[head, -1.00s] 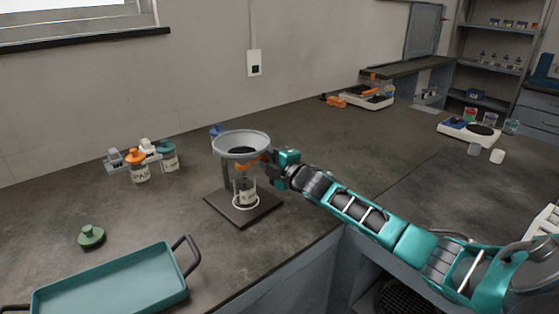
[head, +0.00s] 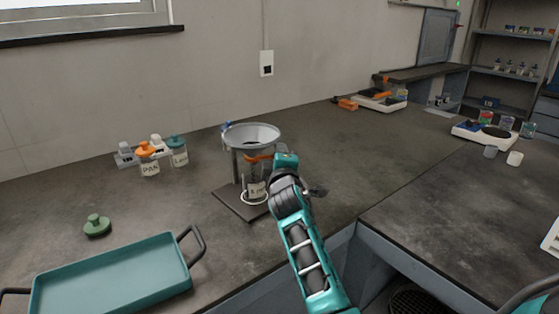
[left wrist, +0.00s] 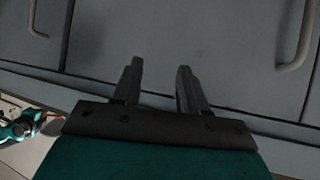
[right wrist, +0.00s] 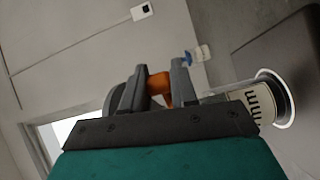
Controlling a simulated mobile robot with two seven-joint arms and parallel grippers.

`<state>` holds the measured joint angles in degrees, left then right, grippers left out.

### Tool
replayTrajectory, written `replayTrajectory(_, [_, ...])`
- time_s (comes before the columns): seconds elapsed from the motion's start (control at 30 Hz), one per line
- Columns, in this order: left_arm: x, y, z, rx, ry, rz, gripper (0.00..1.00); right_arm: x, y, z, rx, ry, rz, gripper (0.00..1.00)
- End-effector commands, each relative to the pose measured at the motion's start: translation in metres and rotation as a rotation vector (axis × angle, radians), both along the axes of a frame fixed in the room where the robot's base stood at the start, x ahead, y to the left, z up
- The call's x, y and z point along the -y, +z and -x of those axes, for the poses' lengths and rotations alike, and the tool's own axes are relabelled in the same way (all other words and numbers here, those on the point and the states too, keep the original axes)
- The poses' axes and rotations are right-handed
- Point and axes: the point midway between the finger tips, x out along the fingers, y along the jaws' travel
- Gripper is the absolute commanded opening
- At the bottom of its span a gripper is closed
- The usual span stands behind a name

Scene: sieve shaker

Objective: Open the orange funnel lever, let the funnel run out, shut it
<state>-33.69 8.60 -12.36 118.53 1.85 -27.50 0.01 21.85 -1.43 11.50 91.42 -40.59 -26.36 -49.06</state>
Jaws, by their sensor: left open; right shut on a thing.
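The grey funnel (head: 251,134) sits on a stand with a dark base plate (head: 232,201). Its inside looks mostly bare grey. A labelled glass jar (head: 256,188) stands upright on the base below the funnel, in a white ring; its fill is unclear. The orange lever (head: 258,159) is under the funnel, partly hidden by my right gripper (head: 275,162). In the right wrist view the lever (right wrist: 160,86) is between the fingers of my right gripper (right wrist: 157,72), shut on it. My left gripper (left wrist: 158,68) is open and empty, facing grey cabinet fronts.
A teal tray (head: 115,274) with dark handles lies at the front left, near a green lid (head: 96,224). Labelled jars (head: 149,164) stand left of the funnel by the wall. Balances (head: 484,134) are further right.

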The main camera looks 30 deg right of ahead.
Motion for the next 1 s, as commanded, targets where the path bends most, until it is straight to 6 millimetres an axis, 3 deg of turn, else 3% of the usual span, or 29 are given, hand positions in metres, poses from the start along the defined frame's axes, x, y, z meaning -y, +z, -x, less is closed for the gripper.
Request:
replayTrajectory(0.5, [-0.0003, -0.0019, 0.0002, 0.002, -0.002, -0.001, 0.43, -0.0013, 0.0005, 0.0006, 0.002, -0.016, -0.003, 0.0])
replayTrajectory(0.53, [-0.0004, -0.0023, 0.0006, 0.001, -0.002, -0.001, 0.43, -0.0013, 0.0006, 0.0006, 0.002, -0.016, -0.003, 0.3])
replayTrajectory(0.77, [-0.0006, -0.0042, 0.0025, -0.004, -0.002, -0.001, 0.43, -0.0012, 0.0006, 0.0005, 0.001, -0.016, -0.002, 0.52])
replayTrajectory(1.0, [-0.0007, -0.0044, 0.0025, -0.005, -0.002, -0.002, 0.43, -0.001, 0.0006, 0.0006, 0.002, -0.016, 0.0, 0.53])
